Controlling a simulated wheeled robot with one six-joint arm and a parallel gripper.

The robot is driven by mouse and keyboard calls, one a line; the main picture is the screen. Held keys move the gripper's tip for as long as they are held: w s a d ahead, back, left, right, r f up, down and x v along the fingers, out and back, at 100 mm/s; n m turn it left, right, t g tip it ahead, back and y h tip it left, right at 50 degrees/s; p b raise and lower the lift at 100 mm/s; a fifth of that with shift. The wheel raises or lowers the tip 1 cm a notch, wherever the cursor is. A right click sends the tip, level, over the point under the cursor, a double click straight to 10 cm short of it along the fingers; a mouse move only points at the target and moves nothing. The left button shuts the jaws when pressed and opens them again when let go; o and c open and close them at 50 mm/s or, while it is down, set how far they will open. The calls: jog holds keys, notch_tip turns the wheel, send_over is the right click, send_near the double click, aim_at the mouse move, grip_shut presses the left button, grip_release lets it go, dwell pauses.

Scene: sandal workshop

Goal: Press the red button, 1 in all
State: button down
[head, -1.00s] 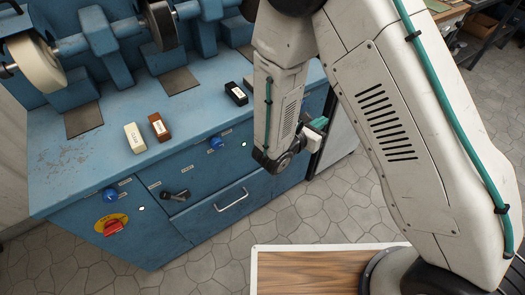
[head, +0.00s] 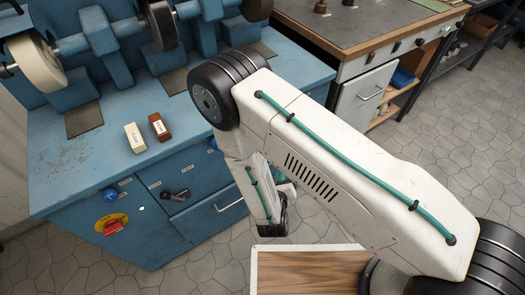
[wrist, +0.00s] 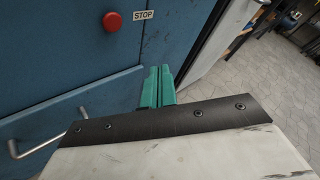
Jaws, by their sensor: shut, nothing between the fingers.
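The red button (wrist: 112,21) shows in the wrist view, a round cap on the blue cabinet front, beside a white STOP label (wrist: 143,15). I cannot make it out in the head view, where my arm covers part of the cabinet. My gripper's green fingers (wrist: 157,73) are together and empty in the wrist view. They appear below and to the right of the red button, apart from it. In the head view the fingers are mostly hidden behind my arm.
The blue cabinet (head: 60,195) also carries a red rotary switch (head: 114,227) on a yellow plate, a black lever (head: 176,195) and blue knobs. A drawer handle (wrist: 50,143) projects at lower left in the wrist view. Stone floor lies in front.

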jog(key=w+a, duration=0.4)
jog(key=w, duration=0.3)
jog(key=shift+a, duration=0.4)
jog(key=shift+w, duration=0.2)
dwell(1.6)
jog(key=shift+w+a, duration=0.25)
jog(key=shift+w+a, duration=0.25)
jog(key=shift+w, duration=0.1)
dwell(0.7)
jog(key=shift+s, duration=0.1)
jog(key=shift+s+d, duration=0.5)
jog(key=shift+s, duration=0.15)
jog(key=s+d, duration=0.1)
jog(key=s, duration=0.1)
jog(key=s+d, duration=0.1)
jog(key=s, duration=0.1)
jog(key=shift+d, duration=0.4)
